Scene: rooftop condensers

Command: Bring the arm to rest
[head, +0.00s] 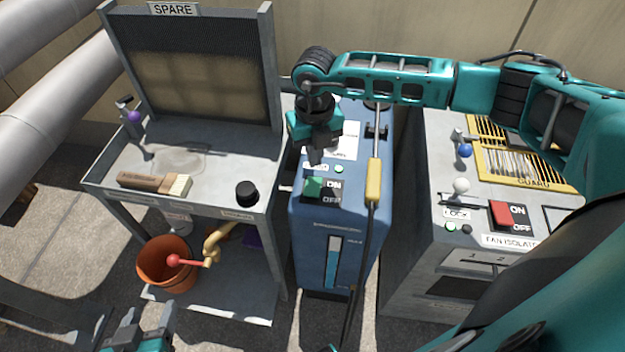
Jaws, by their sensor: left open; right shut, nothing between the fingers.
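My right arm (395,75) reaches in from the right and bends down over the blue cabinet (312,240). Its gripper (316,156) points down, shut and empty, just above the cabinet's top panel and close over the green ON/OFF switch (313,187). I cannot tell whether the fingertips touch anything. My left gripper (138,318) shows only in part at the bottom left edge. It is open and empty, low in front of the cart.
A grey cart (110,178) at left holds a brush (150,182) and a black knob (246,193); an orange bucket (165,277) sits below. A yellow-handled wand (373,180) stands along the blue cabinet. A grey unit (400,250) with red switch (502,214) and levers is at right.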

